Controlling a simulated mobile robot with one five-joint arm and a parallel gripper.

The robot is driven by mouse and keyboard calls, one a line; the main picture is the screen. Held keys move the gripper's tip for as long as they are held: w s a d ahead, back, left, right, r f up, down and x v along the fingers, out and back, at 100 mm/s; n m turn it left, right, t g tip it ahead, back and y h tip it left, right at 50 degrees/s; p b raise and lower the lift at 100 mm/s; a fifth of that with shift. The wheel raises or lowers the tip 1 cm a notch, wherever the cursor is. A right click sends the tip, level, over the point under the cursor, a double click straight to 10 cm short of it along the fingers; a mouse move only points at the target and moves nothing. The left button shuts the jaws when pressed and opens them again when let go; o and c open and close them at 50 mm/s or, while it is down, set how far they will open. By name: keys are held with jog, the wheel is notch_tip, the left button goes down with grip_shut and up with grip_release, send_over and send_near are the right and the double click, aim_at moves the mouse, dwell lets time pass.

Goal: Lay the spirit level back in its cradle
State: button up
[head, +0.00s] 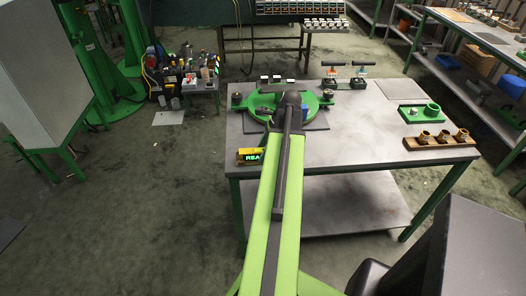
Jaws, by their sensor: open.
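My gripper (290,101) is the dark end of my arm, over the green round fixture (262,103) on the workbench. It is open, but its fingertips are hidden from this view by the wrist. I cannot pick out the spirit level or its cradle with certainty. A small blue part (309,111) shows just right of my wrist, partly hidden. Two dark stands with T-handled tools (331,80) are at the back of the bench. My arm hides the middle of the fixture and the bench in front of it.
A yellow display box (248,155) with green letters sits at the bench's left front. A green plate with a ring (420,113) and a wooden block with brass rings (440,141) stand at the right. The bench's centre right (360,135) is clear.

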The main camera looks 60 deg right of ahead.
jog(key=p+v, duration=1.1)
jog(key=v, duration=0.1)
jog(key=shift+r, duration=0.2)
jog(key=shift+w+a, duration=0.1)
jog(key=w+a+f+n+g, duration=0.1)
jog(key=w+a+n+g, duration=0.2)
jog(key=w+a+n, duration=1.45)
jog(key=w+a+n+h, duration=0.1)
jog(key=w+a+n, duration=0.1)
jog(key=a, duration=0.9)
jog(key=w+a+n+h, duration=0.1)
jog(key=w+a+n, duration=0.2)
jog(key=a, duration=0.9)
jog(key=w+a+n, duration=0.3)
jog(key=a+n, duration=0.3)
jog(key=a, duration=0.6)
jog(key=shift+a+f+g+h, duration=0.2)
jog(key=shift+f+g+h, duration=0.2)
